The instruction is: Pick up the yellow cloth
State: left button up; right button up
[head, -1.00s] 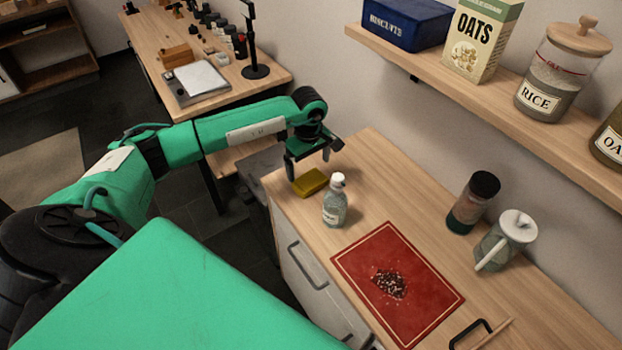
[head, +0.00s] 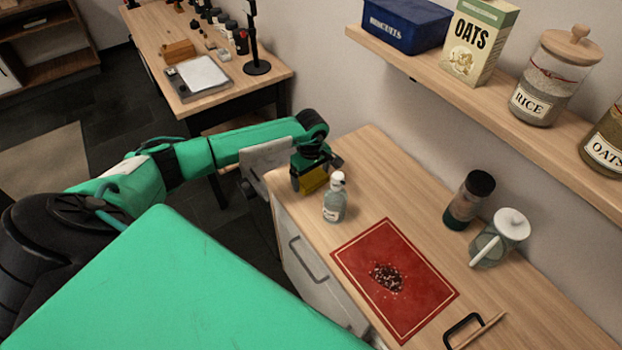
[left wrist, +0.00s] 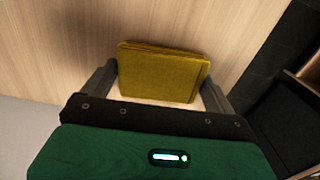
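The yellow cloth (head: 313,180) is a folded block on the left end of the wooden counter, partly hidden by my gripper in the head view. In the left wrist view the cloth (left wrist: 163,72) lies between the two fingers. My left gripper (head: 315,188) is down over the cloth, with its fingers open on either side of it. In the left wrist view small gaps show between the left gripper's (left wrist: 160,85) fingers and the cloth's sides. My right gripper is not in view.
A clear bottle with a white cap (head: 335,198) stands close to the right of the cloth. A red mat (head: 418,308) with dark crumbs lies nearer. A dark-lidded jar (head: 467,202) and a white-lidded jug (head: 500,238) stand by the wall, below a shelf (head: 480,95).

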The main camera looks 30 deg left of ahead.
aim_at(311, 176)
pick_arm(q)
jog(key=shift+r, duration=0.1)
jog(key=shift+r, duration=0.2)
jog(key=shift+r+b, duration=2.65)
jog(key=shift+r, duration=7.1)
